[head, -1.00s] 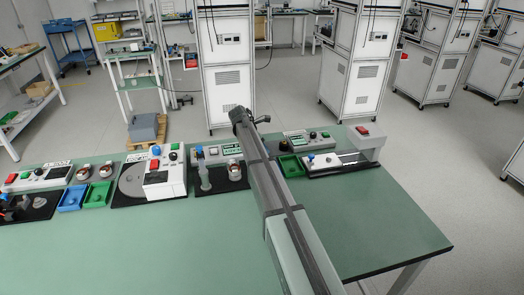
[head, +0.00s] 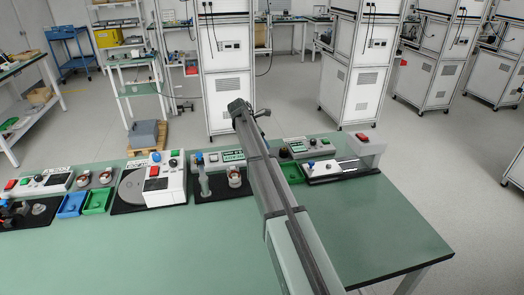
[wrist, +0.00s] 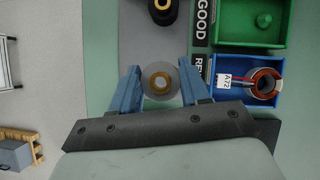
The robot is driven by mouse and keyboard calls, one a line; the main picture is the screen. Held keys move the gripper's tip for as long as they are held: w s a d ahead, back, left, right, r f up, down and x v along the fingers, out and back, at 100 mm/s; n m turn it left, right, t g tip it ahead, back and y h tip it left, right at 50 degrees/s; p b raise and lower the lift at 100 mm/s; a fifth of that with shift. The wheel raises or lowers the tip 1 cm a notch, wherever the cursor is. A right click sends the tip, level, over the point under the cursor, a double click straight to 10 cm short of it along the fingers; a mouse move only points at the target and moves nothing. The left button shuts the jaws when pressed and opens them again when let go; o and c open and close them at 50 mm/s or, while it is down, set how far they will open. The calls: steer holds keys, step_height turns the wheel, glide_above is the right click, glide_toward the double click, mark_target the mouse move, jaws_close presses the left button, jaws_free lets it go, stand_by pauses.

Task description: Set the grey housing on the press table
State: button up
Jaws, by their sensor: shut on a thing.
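The grey housing (wrist: 147,82) is a round grey piece with a brass-coloured ring inside, seen end-on in the wrist view. My gripper (wrist: 160,84) has its two blue fingers on either side of it and is shut on it. In the head view my arm reaches out over the far side of the bench; its end (head: 239,108) shows, but the fingers and housing are hidden. I cannot tell for sure which surface is the press table. A white unit on a black base (head: 325,168) stands right of my arm.
The wrist view shows a green tray (wrist: 250,18) beside a GOOD label and a blue tray (wrist: 232,66) holding a copper-wound part (wrist: 263,84) tagged A72. A black round part (wrist: 163,12) is at the top. The front of the green bench (head: 150,255) is clear.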

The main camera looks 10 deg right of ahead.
steer(key=r, duration=0.2)
steer(key=d+r, duration=0.1)
steer(key=r, duration=0.1)
steer(key=shift+d, duration=0.2)
steer(key=s+d+m+g, duration=0.1)
steer(key=s+d, duration=0.2)
steer(key=d, duration=0.7)
steer(key=s+d+m+g, duration=0.1)
steer(key=s+d+m, duration=0.1)
steer(key=d, duration=0.8)
steer(key=s+d+m+g, duration=0.1)
steer(key=s+m, duration=0.1)
steer(key=s, duration=0.1)
steer(key=s+d+m, duration=0.1)
steer(key=s+m, duration=0.1)
steer(key=s, duration=0.1)
steer(key=s+d+m+g, duration=0.1)
steer(key=s+d+m, duration=0.1)
steer(key=s, duration=0.1)
steer(key=shift+s+g+y, duration=0.15)
steer(key=shift+g+y, duration=0.15)
steer(key=shift+y, duration=0.1)
steer(key=shift+f, duration=2.3)
steer(key=shift+f, duration=1.35)
